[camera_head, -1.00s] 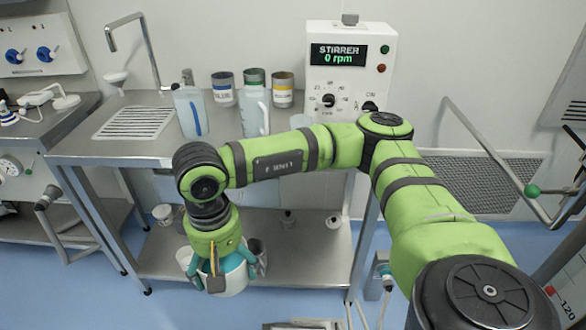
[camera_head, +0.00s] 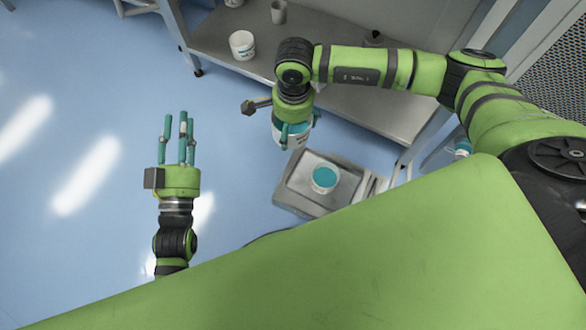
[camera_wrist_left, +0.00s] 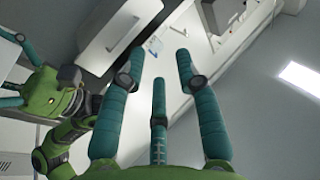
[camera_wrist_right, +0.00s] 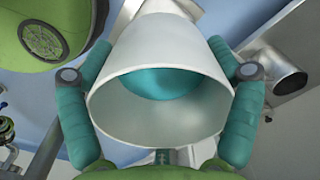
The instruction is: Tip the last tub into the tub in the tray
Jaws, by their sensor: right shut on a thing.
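A white tub (camera_head: 298,138) is in my right gripper (camera_head: 297,128), held above the floor by the tray's far edge. In the right wrist view the fingers flank this white tub (camera_wrist_right: 160,118), and teal contents show inside its open mouth. The grey tray (camera_head: 298,189) lies below and a little right of it. A tub with a teal top surface (camera_head: 325,178) stands upright in the tray. My left gripper (camera_head: 178,132) is away to the left over the floor, its fingers spread and empty; the left wrist view also shows nothing between them (camera_wrist_left: 165,75).
A metal lower shelf (camera_head: 345,95) runs behind my right gripper. Another white tub (camera_head: 242,45) and a grey cup (camera_head: 278,12) stand on it. The blue floor (camera_head: 80,150) at the left is clear.

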